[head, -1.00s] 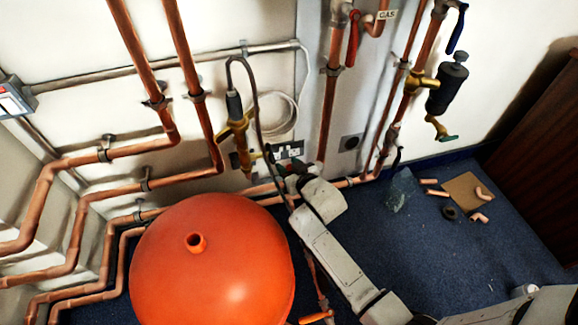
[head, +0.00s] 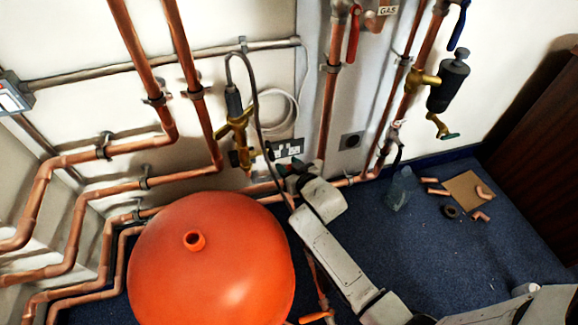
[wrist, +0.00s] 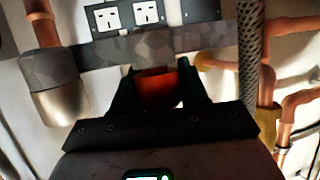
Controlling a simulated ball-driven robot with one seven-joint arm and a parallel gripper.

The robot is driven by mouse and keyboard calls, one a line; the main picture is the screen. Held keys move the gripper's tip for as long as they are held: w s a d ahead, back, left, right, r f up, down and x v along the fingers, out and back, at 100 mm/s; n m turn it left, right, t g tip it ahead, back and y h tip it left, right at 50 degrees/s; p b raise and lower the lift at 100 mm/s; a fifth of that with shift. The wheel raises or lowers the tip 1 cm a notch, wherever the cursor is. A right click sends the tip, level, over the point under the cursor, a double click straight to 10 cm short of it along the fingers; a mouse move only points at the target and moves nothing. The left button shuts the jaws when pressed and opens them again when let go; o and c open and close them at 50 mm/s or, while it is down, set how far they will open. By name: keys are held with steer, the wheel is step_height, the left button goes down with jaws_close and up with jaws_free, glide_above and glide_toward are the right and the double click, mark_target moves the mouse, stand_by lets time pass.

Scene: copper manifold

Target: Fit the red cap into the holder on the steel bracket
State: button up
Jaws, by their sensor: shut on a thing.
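In the wrist view the red cap (wrist: 158,88) sits between the two dark fingers of my gripper (wrist: 160,85), which is shut on it. The fingers hide the sides of the cap. Just beyond, the grey mottled steel bracket (wrist: 105,62) runs across the picture. A blockier part of it (wrist: 165,42) lies straight ahead of the cap, and a rounded metal cup (wrist: 60,104) hangs at its left end. I cannot tell which part is the holder, or whether the cap touches the bracket. In the head view my gripper (head: 288,172) is small, near the wall pipes, and the cap is not clear.
White sockets (wrist: 128,15) are on the wall above the bracket. A braided hose (wrist: 250,50) and copper pipes (wrist: 292,105) stand close at the right. In the head view a large red tank (head: 215,265) is left of my arm. Blue floor (head: 450,250) is open at the right.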

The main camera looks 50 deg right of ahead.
steer(key=shift+f, duration=0.2)
steer(key=o, duration=1.1)
steer(key=p+v, duration=0.3)
steer(key=v, duration=0.8)
steer(key=shift+w+d, duration=0.1)
